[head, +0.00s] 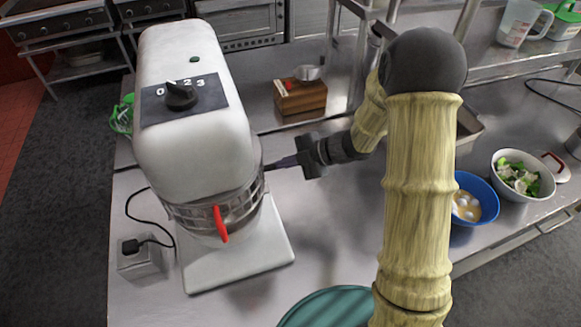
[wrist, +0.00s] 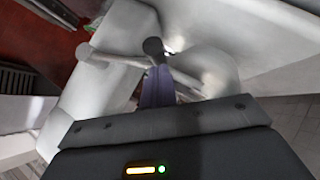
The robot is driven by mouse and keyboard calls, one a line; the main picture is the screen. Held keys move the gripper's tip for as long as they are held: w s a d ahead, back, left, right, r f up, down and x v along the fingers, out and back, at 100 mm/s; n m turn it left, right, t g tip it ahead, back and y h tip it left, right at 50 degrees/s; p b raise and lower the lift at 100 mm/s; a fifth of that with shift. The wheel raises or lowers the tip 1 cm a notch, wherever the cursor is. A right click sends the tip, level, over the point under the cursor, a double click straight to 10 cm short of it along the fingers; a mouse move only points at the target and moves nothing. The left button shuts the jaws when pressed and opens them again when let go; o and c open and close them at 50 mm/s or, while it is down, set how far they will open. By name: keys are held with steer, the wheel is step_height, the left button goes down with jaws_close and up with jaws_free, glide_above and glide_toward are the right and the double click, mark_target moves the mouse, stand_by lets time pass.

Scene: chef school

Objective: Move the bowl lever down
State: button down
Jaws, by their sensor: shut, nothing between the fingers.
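The white stand mixer (head: 200,110) stands on the steel counter at left, with a red handle (head: 220,224) on its wire guard. My gripper (head: 272,166) is shut and empty at the mixer's right side. Its fingers also show in the wrist view (wrist: 159,82), close to the dark round part; contact cannot be told.
A wooden block (head: 300,97) stands behind my gripper. At right are a blue bowl of eggs (head: 484,186) and a white bowl of greens (head: 546,190). A green round item (head: 335,308) is at the front. A socket box (head: 140,262) with a cord sits left of the mixer.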

steer(key=shift+n+t+y, duration=0.5)
steer(key=shift+n+t, duration=0.1)
steer(key=shift+t, duration=0.1)
steer(key=shift+w+a+f+b, duration=0.1)
steer(key=shift+w+f+b, duration=0.1)
steer(key=shift+f+b, duration=0.95)
steer(key=shift+w+a+f+b, duration=0.15)
steer(key=shift+f+b, duration=0.45)
steer(key=shift+b, duration=1)
steer(key=shift+w+d+f+b, duration=0.1)
steer(key=shift+w+f+b, duration=0.1)
steer(key=shift+f+b, duration=0.95)
steer(key=shift+r+b, duration=0.25)
steer(key=shift+b, duration=0.05)
steer(key=s+d+r, duration=0.6)
steer(key=d, duration=0.3)
steer(key=shift+s+d+r, duration=0.15)
steer(key=shift+d, duration=0.2)
steer(key=shift+d, duration=0.1)
